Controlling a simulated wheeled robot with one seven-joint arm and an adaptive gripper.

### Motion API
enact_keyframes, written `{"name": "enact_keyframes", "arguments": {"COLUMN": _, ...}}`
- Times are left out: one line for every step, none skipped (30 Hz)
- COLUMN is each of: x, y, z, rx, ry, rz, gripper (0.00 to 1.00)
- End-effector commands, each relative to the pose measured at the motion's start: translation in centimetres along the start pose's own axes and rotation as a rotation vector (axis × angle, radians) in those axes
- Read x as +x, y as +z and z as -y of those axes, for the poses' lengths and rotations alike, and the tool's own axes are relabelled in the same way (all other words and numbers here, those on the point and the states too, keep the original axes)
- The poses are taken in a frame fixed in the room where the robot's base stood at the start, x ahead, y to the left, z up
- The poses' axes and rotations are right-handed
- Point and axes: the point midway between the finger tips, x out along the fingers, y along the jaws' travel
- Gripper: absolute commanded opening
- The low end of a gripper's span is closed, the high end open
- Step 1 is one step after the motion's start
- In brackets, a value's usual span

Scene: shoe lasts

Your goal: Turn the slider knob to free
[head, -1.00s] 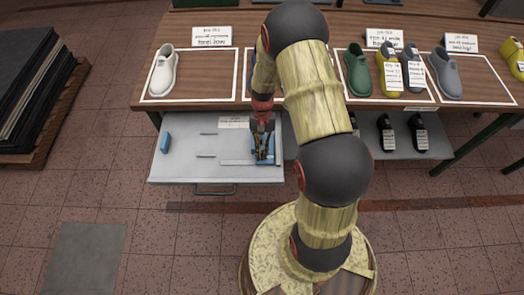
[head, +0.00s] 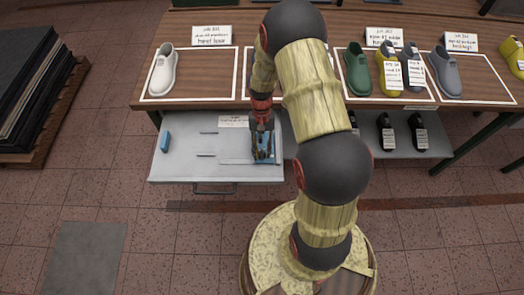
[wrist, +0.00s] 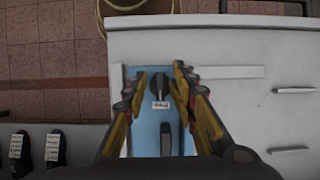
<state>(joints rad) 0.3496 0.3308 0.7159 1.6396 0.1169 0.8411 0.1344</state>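A blue device (wrist: 147,128) lies in the open grey drawer, at its right end in the head view (head: 270,159). In the wrist view a dark knob (wrist: 156,83) stands on it, with a small white label (wrist: 160,105) below; the print is too small to read. A dark upright bar (wrist: 166,139) shows lower on the device. My gripper (wrist: 157,79) is open over the device, its yellow-and-black fingers on either side of the knob with visible gaps. In the head view my gripper (head: 263,150) is over the device and hides part of it.
The drawer (head: 180,167) also holds a blue object (head: 165,142) at the left and thin slots or bars in the middle. The wooden table (head: 215,70) behind carries several shoe lasts with cards. Black lasts (head: 386,134) stand on a lower shelf at right.

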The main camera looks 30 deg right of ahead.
Motion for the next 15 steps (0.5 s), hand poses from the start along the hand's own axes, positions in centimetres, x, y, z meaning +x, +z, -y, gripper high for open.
{"name": "enact_keyframes", "arguments": {"x": 0.0, "y": 0.0, "z": 0.0, "rx": 0.0, "ry": 0.0, "rz": 0.0, "gripper": 0.27}}
{"name": "enact_keyframes", "arguments": {"x": 0.0, "y": 0.0, "z": 0.0, "rx": 0.0, "ry": 0.0, "rz": 0.0, "gripper": 0.27}}
{"name": "enact_keyframes", "arguments": {"x": 0.0, "y": 0.0, "z": 0.0, "rx": 0.0, "ry": 0.0, "rz": 0.001, "gripper": 0.27}}
{"name": "enact_keyframes", "arguments": {"x": 0.0, "y": 0.0, "z": 0.0, "rx": 0.0, "ry": 0.0, "rz": 0.001, "gripper": 0.27}}
{"name": "enact_keyframes", "arguments": {"x": 0.0, "y": 0.0, "z": 0.0, "rx": 0.0, "ry": 0.0, "rz": 0.001, "gripper": 0.27}}
{"name": "enact_keyframes", "arguments": {"x": -0.1, "y": 0.0, "z": 0.0, "rx": 0.0, "ry": 0.0, "rz": 0.0, "gripper": 0.27}}
{"name": "enact_keyframes", "arguments": {"x": -0.2, "y": 0.0, "z": 0.0, "rx": 0.0, "ry": 0.0, "rz": 0.0, "gripper": 0.27}}
{"name": "enact_keyframes", "arguments": {"x": -0.4, "y": 0.0, "z": 0.0, "rx": 0.0, "ry": 0.0, "rz": 0.0, "gripper": 0.27}}
{"name": "enact_keyframes", "arguments": {"x": -0.7, "y": 0.0, "z": 0.0, "rx": 0.0, "ry": -0.001, "rz": -0.001, "gripper": 0.27}}
{"name": "enact_keyframes", "arguments": {"x": -1.1, "y": -0.1, "z": 0.0, "rx": 0.0, "ry": -0.001, "rz": -0.001, "gripper": 0.27}}
{"name": "enact_keyframes", "arguments": {"x": -1.5, "y": -0.1, "z": 0.0, "rx": 0.0, "ry": -0.001, "rz": -0.002, "gripper": 0.27}}
{"name": "enact_keyframes", "arguments": {"x": -2.1, "y": -0.1, "z": 0.0, "rx": 0.0, "ry": -0.001, "rz": -0.003, "gripper": 0.27}}
{"name": "enact_keyframes", "arguments": {"x": -2.6, "y": -0.1, "z": 0.0, "rx": 0.0, "ry": -0.001, "rz": -0.003, "gripper": 0.27}}
{"name": "enact_keyframes", "arguments": {"x": -3.2, "y": -0.1, "z": 0.0, "rx": 0.0, "ry": -0.001, "rz": -0.003, "gripper": 0.27}}
{"name": "enact_keyframes", "arguments": {"x": -4.1, "y": -0.1, "z": 0.0, "rx": 0.0, "ry": -0.001, "rz": -0.004, "gripper": 0.27}}
